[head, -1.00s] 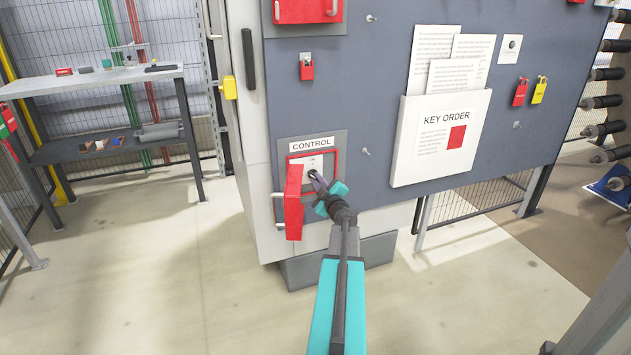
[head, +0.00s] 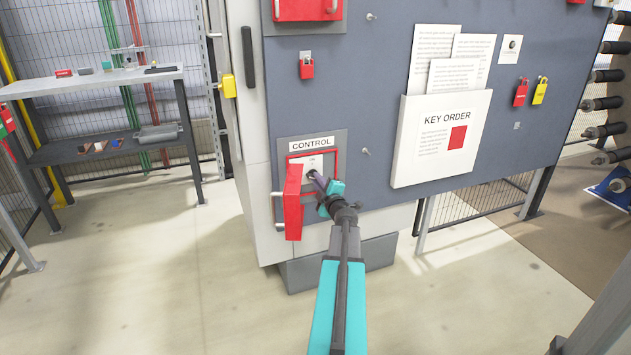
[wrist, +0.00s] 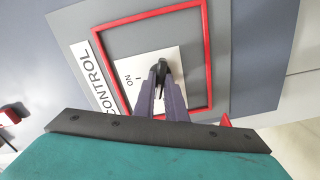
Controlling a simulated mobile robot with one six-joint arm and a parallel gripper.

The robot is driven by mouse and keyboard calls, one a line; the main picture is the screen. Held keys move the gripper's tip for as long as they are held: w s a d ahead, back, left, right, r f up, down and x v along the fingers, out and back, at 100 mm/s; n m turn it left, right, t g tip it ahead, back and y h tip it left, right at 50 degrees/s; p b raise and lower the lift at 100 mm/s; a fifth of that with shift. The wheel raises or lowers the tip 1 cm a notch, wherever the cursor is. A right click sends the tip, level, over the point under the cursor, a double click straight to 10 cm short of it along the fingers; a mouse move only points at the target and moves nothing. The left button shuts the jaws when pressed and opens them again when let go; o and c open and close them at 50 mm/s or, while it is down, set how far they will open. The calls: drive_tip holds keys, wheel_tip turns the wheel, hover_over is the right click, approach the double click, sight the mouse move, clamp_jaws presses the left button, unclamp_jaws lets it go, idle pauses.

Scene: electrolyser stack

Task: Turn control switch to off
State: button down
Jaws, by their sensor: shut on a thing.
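The control switch (wrist: 161,70) is a small dark knob on a white plate (wrist: 130,65) marked ON. The plate sits inside a red frame on a grey panel labelled CONTROL (head: 311,144). The red cover (head: 293,202) of the box is swung open to the left. My gripper (head: 313,176) reaches into the opening from the right front. In the wrist view my gripper (wrist: 160,88) is shut on the knob, and its fingers hide much of it. The OFF mark cannot be seen.
A white KEY ORDER pocket (head: 440,138) with papers is to the right, with a red and a yellow padlock (head: 540,91) beyond. A shelf table (head: 95,83) stands at the left. The floor in front is clear.

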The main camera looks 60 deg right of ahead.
drive_tip(key=shift+a+f, duration=0.15)
drive_tip(key=shift+n+b, duration=1.45)
drive_tip(key=shift+n, duration=0.75)
drive_tip(key=c, duration=1.7)
unclamp_jaws()
drive_tip(key=shift+p+v, duration=0.85)
drive_tip(key=shift+v, duration=2.6)
drive_tip(key=shift+s, duration=0.1)
